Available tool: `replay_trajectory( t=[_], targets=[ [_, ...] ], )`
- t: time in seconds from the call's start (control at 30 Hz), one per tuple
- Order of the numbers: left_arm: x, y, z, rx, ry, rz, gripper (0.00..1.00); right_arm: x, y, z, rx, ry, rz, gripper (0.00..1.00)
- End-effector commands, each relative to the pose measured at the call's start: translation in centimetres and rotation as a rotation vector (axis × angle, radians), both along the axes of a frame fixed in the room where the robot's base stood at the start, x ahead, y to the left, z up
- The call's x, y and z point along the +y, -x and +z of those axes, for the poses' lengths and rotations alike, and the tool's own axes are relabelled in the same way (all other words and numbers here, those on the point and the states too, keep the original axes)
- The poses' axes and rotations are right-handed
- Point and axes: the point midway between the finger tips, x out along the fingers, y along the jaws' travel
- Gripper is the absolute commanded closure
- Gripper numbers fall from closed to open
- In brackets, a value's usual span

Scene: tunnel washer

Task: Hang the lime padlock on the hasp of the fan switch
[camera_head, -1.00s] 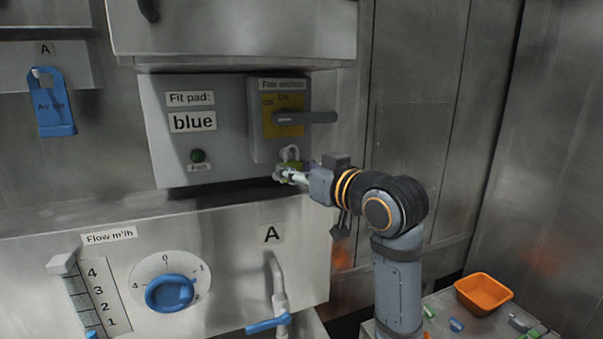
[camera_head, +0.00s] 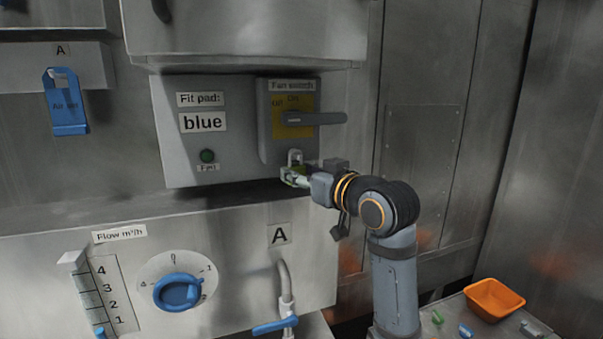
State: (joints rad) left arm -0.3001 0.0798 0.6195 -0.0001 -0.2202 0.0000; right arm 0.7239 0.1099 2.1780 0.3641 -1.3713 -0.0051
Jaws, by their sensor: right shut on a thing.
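The fan switch (camera_head: 290,105) is a grey box with a yellow plate and a grey handle that points right. The lime padlock (camera_head: 290,172) is at the lower edge of the box, with its pale shackle (camera_head: 295,157) upright at the hasp. I cannot tell whether the shackle passes through the hasp. My right gripper (camera_head: 298,179) comes in from the right and is shut on the padlock, partly hiding its body. My left gripper is not in view.
A panel with a "blue" sign (camera_head: 203,122) and a green lamp (camera_head: 207,156) is left of the switch. Below are a blue dial (camera_head: 177,292) and a blue-handled tap (camera_head: 275,326). An orange tray (camera_head: 495,299) stands lower right beside small loose items. A metal housing overhangs the switch.

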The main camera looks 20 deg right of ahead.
Motion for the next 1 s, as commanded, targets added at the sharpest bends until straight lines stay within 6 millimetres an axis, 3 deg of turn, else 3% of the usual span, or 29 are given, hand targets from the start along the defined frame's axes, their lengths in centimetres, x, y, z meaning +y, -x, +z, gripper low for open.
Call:
replay_trajectory(
  t=[0.23,0.27,0.43,0.77,1.0],
  targets=[
    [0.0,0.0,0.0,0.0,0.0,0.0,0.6,0.0,0.0,0.0,-0.001,0.0,0.0,0.93],
    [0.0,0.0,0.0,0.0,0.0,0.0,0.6,0.0,0.0,0.0,-0.001,0.0,0.0,0.57],
    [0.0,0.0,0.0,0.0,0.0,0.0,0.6,0.0,0.0,0.0,-0.001,0.0,0.0,0.34],
    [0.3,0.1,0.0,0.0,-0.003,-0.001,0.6,-0.1,0.2,0.0,0.0,0.001,-0.001,0.33],
    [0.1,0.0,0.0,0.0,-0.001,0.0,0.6,-1.3,3.8,0.2,-0.002,0.008,-0.007,0.33]
  ],
)
